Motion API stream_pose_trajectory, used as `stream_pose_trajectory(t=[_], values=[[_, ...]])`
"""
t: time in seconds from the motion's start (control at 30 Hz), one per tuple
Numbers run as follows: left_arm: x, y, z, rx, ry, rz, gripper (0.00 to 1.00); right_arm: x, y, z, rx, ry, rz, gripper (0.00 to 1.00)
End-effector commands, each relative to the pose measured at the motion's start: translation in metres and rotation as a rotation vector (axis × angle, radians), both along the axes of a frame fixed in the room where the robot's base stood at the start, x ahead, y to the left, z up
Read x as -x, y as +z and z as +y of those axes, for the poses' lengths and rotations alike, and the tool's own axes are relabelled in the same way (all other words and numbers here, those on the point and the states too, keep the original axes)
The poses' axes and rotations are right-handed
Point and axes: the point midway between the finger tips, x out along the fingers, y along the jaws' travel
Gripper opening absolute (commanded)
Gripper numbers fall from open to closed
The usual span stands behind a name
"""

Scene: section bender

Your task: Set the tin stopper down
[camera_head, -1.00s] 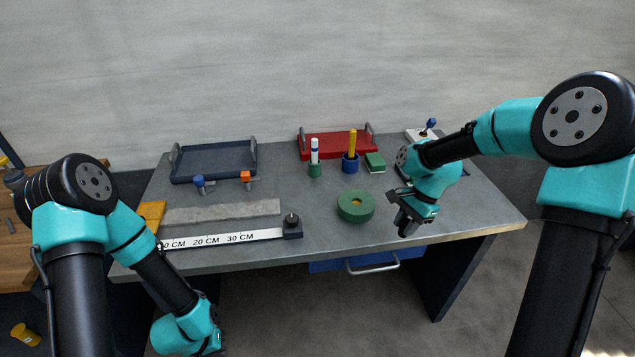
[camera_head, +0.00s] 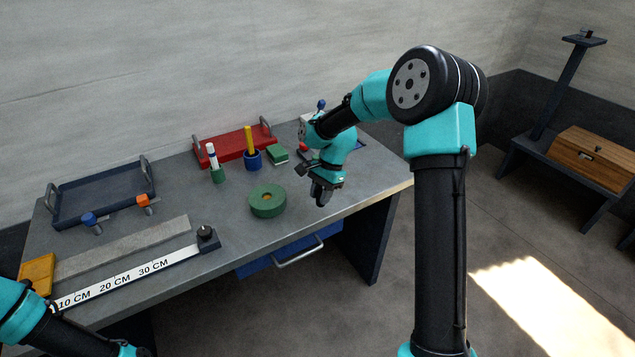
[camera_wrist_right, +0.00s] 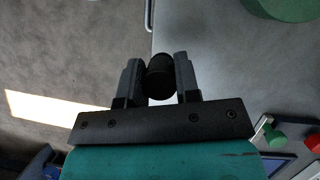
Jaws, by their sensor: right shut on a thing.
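My right gripper (camera_head: 322,192) is at the front right edge of the grey table, right of the green disc (camera_head: 267,200). In the right wrist view, the fingers of my right gripper (camera_wrist_right: 158,72) are shut on a small black cylindrical piece, which I take to be the tin stopper (camera_wrist_right: 160,77). The table's edge runs just behind the held piece in that view. I cannot tell its height above the table.
The table (camera_head: 225,230) is clear around the disc. Behind it stand a red tray (camera_head: 235,146), a blue cup (camera_head: 253,160) and a green block (camera_head: 278,155). A dark tray (camera_head: 104,190) and a measuring bar (camera_head: 125,283) lie at left. A wooden box (camera_head: 592,158) stands far right.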

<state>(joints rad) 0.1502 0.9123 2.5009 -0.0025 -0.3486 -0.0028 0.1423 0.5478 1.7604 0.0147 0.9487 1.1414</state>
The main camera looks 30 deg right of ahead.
Motion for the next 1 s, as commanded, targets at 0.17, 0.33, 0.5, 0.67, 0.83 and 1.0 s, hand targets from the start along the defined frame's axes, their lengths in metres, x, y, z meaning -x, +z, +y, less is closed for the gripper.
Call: stream_pose_trajectory(t=[0.17,0.33,0.5,0.67,0.83,1.0], values=[[0.000,0.000,0.000,0.000,0.000,0.000,0.00,-0.031,-0.004,-0.019,0.000,-0.001,-0.001,0.07],[0.000,0.000,0.000,0.000,0.000,0.000,0.00,-0.058,-0.007,-0.035,0.001,-0.001,-0.001,0.07],[0.000,0.000,0.000,0.000,0.000,0.000,0.00,-0.080,-0.009,-0.049,0.001,0.000,-0.001,0.07],[0.000,0.000,0.000,0.000,0.000,0.000,0.00,-0.091,-0.010,-0.055,0.000,0.001,0.000,0.07],[0.000,0.000,0.000,0.000,0.000,0.000,0.00,-0.091,-0.010,-0.055,0.000,0.001,0.000,0.07],[0.000,0.000,0.000,0.000,0.000,0.000,0.00,-0.091,-0.011,-0.055,0.000,0.001,0.001,0.07]])
